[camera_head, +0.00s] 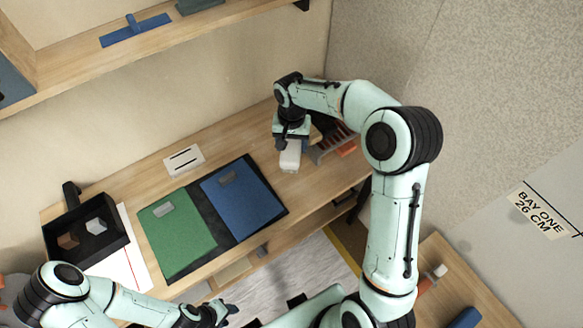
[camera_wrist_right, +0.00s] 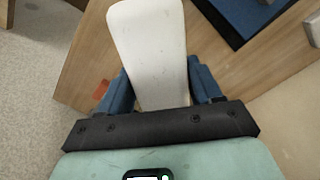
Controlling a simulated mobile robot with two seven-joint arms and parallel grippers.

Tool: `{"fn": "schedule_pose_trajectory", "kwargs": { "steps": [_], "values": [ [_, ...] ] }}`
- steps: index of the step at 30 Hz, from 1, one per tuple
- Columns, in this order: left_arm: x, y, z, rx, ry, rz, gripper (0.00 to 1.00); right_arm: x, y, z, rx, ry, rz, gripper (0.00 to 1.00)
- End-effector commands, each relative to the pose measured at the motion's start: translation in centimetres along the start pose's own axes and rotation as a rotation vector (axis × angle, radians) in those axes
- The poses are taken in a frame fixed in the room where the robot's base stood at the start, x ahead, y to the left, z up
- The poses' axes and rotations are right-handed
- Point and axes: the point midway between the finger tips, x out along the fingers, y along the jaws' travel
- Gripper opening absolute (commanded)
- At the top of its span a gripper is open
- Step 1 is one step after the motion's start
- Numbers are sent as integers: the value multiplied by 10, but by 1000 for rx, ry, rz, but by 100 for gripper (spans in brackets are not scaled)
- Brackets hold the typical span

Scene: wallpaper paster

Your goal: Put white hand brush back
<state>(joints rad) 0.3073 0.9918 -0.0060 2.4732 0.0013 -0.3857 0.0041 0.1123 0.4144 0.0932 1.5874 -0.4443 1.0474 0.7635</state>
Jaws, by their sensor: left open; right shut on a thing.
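The white hand brush (camera_head: 290,158) is in my right gripper (camera_head: 289,143), over the back right part of the wooden bench. In the right wrist view its broad white body (camera_wrist_right: 148,45) extends out between the two blue fingers of the gripper (camera_wrist_right: 160,88). The fingers are shut on its sides. I cannot tell whether the brush touches the bench top. My left gripper (camera_head: 228,309) is open and empty at the bottom of the head view, in front of the bench.
A grey slotted rack (camera_head: 331,143) stands just right of the brush, with an orange item (camera_head: 347,149) beside it. Green (camera_head: 176,236) and blue (camera_head: 238,203) panels lie on a black mat. A black tray (camera_head: 75,262) with small blocks is at left. A shelf (camera_head: 80,52) runs above.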

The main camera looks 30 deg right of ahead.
Motion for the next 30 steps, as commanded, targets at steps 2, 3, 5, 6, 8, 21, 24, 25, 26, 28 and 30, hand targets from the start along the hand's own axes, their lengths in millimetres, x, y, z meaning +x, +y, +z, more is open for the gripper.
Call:
{"fn": "schedule_pose_trajectory", "kwargs": {
  "steps": [2, 3, 5, 6, 8, 21, 24, 25, 26, 28, 30],
  "values": [
    [2, -1, 2, -1, -2, -1, 43, 25, 1, 1, -1, -6, 2, 32],
    [3, -2, 2, -1, -3, -1, 43, 35, 1, 1, -1, -5, 3, 32],
    [4, -2, 2, -1, -3, -1, 43, 50, 0, 2, -1, -6, 2, 32],
    [4, -2, 2, -1, -3, -1, 43, 58, 0, 1, 0, -4, 1, 32],
    [4, -2, 2, -1, -3, -1, 43, 68, 0, 0, -1, -2, 0, 32],
    [5, -3, 3, -1, -4, -1, 43, 114, 0, 1, -1, -2, 0, 32],
    [6, -3, 3, -1, -4, -1, 43, 122, 0, 0, -1, 0, -1, 32],
    [6, -3, 3, -1, -4, -1, 43, 122, -1, 0, -1, 1, -2, 32],
    [6, -3, 3, -1, -4, -1, 43, 122, -1, 0, -1, 1, -2, 32],
    [5, -3, 3, -1, -4, -1, 43, 122, -1, 0, -1, 2, -2, 32],
    [5, -3, 3, -1, -4, -1, 43, 122, -1, 0, -1, 2, -2, 32]
  ]
}}
